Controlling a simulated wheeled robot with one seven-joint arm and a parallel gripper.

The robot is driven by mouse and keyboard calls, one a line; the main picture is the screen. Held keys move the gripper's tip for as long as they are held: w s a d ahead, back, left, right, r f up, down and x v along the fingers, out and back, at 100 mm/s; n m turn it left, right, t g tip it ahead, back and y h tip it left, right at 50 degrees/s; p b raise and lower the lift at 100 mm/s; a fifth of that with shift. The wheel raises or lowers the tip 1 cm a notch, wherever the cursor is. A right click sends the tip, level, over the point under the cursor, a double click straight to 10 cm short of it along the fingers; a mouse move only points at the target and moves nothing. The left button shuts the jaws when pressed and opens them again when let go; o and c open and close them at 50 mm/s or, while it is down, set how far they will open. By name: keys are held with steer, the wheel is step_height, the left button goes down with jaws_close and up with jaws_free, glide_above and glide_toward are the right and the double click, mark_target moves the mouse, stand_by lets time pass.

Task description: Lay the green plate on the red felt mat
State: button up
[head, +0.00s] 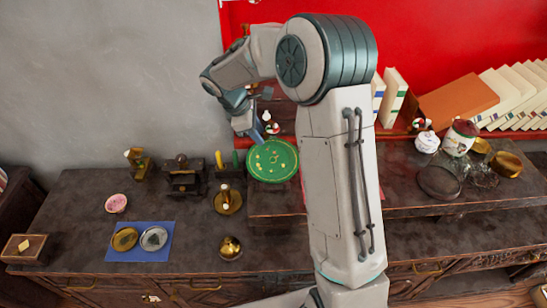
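The green plate (272,161) is round with small yellow marks, and its face is turned up towards the head camera. It is at the front left of the raised shelf, just left of my arm. My gripper (257,136) is at the plate's upper-left rim and seems closed on it, though the fingertips are small and partly hidden. I cannot tell whether the plate touches the surface below. The red felt mat is not clearly seen; a thin red strip beside my arm may be part of it, with the rest hidden behind the arm.
A blue mat (112,254) with a gold and a silver dish lies at the left on the dark cabinet top. A pink dish (116,203), a brass candle holder (228,203) and a brass pot (230,248) stand nearby. Books (505,92) and glassware fill the right.

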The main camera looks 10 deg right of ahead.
steer(key=shift+x, duration=1.15)
jaws_close()
steer(key=shift+r, duration=0.15)
